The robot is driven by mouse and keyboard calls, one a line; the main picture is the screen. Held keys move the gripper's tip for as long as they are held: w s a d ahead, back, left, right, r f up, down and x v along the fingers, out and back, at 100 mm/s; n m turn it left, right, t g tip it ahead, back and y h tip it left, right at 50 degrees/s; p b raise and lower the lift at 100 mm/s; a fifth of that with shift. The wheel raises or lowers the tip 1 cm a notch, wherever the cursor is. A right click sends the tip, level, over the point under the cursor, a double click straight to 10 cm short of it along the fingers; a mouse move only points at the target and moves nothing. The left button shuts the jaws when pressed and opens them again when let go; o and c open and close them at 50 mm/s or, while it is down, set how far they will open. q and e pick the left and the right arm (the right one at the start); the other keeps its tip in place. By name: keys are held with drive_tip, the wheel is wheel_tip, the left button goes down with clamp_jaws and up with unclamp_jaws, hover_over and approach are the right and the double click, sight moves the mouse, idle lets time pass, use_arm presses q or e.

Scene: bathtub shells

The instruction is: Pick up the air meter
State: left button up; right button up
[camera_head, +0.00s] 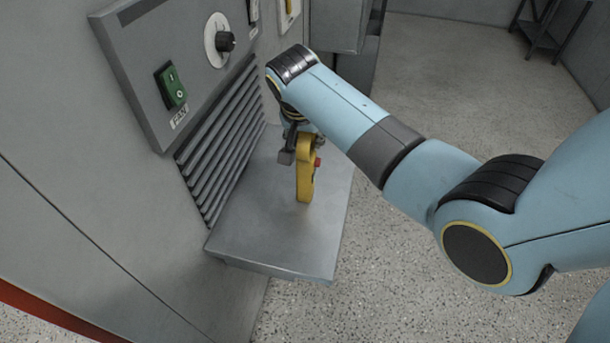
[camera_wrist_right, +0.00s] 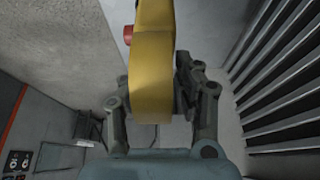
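The air meter is a yellow upright tool with a red knob, over the grey metal shelf in the head view (camera_head: 304,182). In the right wrist view the air meter (camera_wrist_right: 153,75) fills the middle, close to the camera, between the fingers. My right gripper (camera_head: 300,150) points down at the meter's upper part. In its wrist view the right finger pad lies against the meter's side; the meter hides much of the left pad. It looks shut on the meter. Whether the meter's lower end touches the shelf I cannot tell. My left gripper is not in view.
The shelf (camera_head: 270,245) juts from a grey cabinet with louvred slats (camera_head: 215,145). Open speckled floor lies right of the shelf; a dark stand (camera_head: 543,28) is at the back.

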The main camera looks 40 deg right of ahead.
clamp_jaws()
